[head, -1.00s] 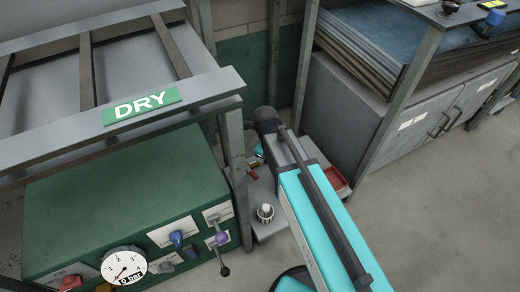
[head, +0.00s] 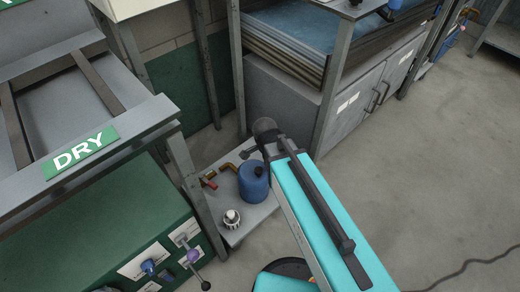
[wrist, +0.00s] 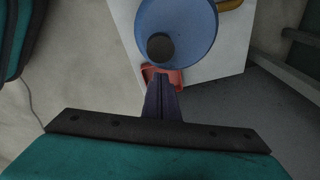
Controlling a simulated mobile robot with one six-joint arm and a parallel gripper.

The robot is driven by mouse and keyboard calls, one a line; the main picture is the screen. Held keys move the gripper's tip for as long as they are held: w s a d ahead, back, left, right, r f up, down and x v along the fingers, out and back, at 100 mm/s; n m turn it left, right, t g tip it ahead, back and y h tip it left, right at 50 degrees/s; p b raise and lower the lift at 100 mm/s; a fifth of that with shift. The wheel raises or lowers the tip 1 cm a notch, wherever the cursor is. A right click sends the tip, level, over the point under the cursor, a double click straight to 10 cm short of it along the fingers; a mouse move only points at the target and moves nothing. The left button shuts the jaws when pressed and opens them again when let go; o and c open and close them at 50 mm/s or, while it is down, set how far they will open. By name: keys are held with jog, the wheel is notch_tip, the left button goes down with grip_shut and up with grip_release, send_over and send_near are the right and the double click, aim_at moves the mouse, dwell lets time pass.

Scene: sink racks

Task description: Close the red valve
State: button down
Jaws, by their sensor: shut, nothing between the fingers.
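A small red piece (head: 208,183) lies beside a yellow bent piece (head: 229,167) on a low grey table (head: 258,213). It is too small to tell whether it is the red valve. No other possible red valve shows now in the head view. In the wrist view my gripper (wrist: 161,78) is shut and empty. Its tips overlap a red tray-like thing (wrist: 176,80) just below a blue canister (wrist: 176,18); I cannot tell whether they touch. In the head view my arm hides my fingers and the red tray.
The blue canister (head: 253,185) and a white ribbed knob (head: 231,217) stand on the low table. A green panel box (head: 100,235) with a blue knob (head: 148,267) and purple knob (head: 193,256) is at left. The DRY rack (head: 130,130) rises above it.

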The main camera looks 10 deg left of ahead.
jog(key=s+d+f+n+g+b, duration=0.1)
jog(key=s+d+f+n+g, duration=0.2)
jog(key=d+f, duration=0.5)
jog(key=s+d+f+n+g+b, duration=0.1)
jog(key=s+d+f+n+b, duration=0.1)
jog(key=s+d+f, duration=0.55)
jog(key=s+d+f+n+g+y+b, duration=0.1)
jog(key=s+d+f, duration=0.1)
jog(key=s+f, duration=0.2)
jog(key=s+d+f+n+g+y+b, duration=0.1)
jog(key=s+d+f+n, duration=0.1)
jog(key=s+f, duration=0.3)
jog(key=s+d+f+n+g, duration=0.1)
jog(key=s+d+f+n, duration=0.1)
jog(key=s+f, duration=0.3)
jog(key=shift+d+f+y+b, duration=0.35)
jog(key=shift+d+y+b, duration=0.05)
jog(key=shift+d, duration=0.05)
jog(key=shift+s+f, duration=0.2)
jog(key=shift+s, duration=0.15)
jog(key=shift+s, duration=0.1)
